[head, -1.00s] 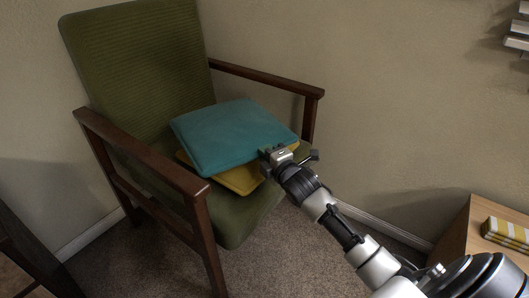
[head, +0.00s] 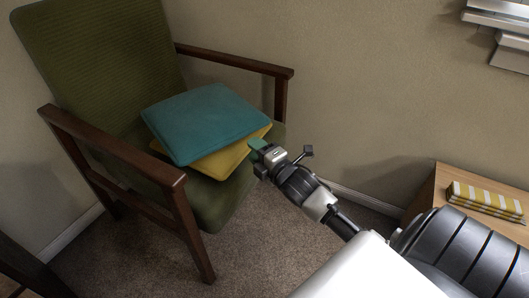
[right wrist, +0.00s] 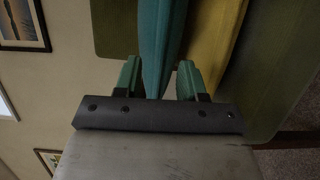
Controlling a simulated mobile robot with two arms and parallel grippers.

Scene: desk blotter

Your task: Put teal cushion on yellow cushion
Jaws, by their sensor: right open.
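The teal cushion (head: 205,120) lies on top of the yellow cushion (head: 225,160) on the green chair seat. The yellow one shows along the front right side and at the left corner; the rest is covered. My right gripper (head: 258,152) is open at the front right edge of the cushions. In the right wrist view the edge of the teal cushion (right wrist: 160,40) shows between the two green fingers (right wrist: 158,80), with a gap on each side. The yellow cushion (right wrist: 212,45) is beyond the right finger there. My left gripper is not in view.
The green chair (head: 105,60) has wooden armrests; the right armrest (head: 235,62) is behind the cushions and the left one (head: 110,145) is in front. A wooden cabinet (head: 430,190) with a yellow striped item (head: 485,202) stands at the right. Carpet is clear below.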

